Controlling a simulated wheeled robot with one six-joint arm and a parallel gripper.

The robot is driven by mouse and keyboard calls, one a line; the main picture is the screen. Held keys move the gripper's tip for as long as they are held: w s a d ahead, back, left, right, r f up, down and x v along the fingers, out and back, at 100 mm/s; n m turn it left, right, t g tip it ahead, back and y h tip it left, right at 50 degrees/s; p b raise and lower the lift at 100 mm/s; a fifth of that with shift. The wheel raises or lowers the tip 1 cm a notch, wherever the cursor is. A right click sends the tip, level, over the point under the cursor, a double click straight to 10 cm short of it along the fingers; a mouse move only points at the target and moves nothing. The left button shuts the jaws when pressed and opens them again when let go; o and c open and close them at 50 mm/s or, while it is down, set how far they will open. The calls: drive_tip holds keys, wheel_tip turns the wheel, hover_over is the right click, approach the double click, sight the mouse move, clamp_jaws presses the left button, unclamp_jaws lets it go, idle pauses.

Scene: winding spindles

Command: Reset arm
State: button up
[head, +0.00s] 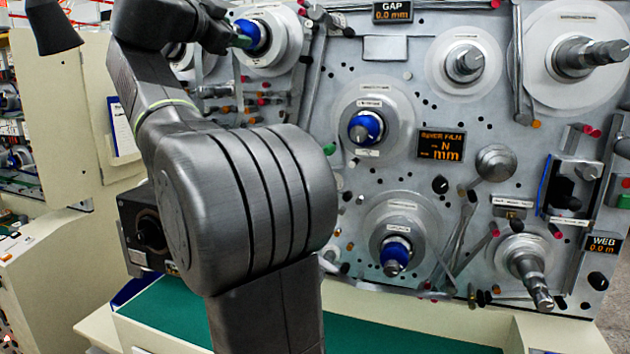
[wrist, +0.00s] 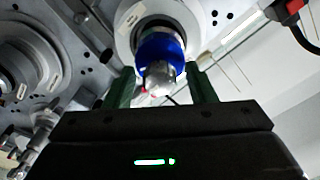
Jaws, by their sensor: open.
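My arm reaches up the left of the head view, and my gripper (head: 242,41) is at the upper-left spindle with the blue collar (head: 255,34). In the wrist view my gripper (wrist: 160,74) has its two green fingers apart, one on each side of that spindle's blue collar (wrist: 161,46) and silver tip. Gaps show beside the collar, and I see nothing held. How far the fingertips reach along the spindle is unclear. My arm hides part of the panel's left side in the head view.
The grey machine panel (head: 345,112) carries more spindles, including blue-collared ones at the centre (head: 366,128) and lower centre (head: 394,255). Bare silver spindles (head: 588,54) stick out at the right. A green work surface (head: 370,330) lies below. A cream cabinet (head: 70,110) stands left.

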drive_tip(key=shift+m, duration=1.3)
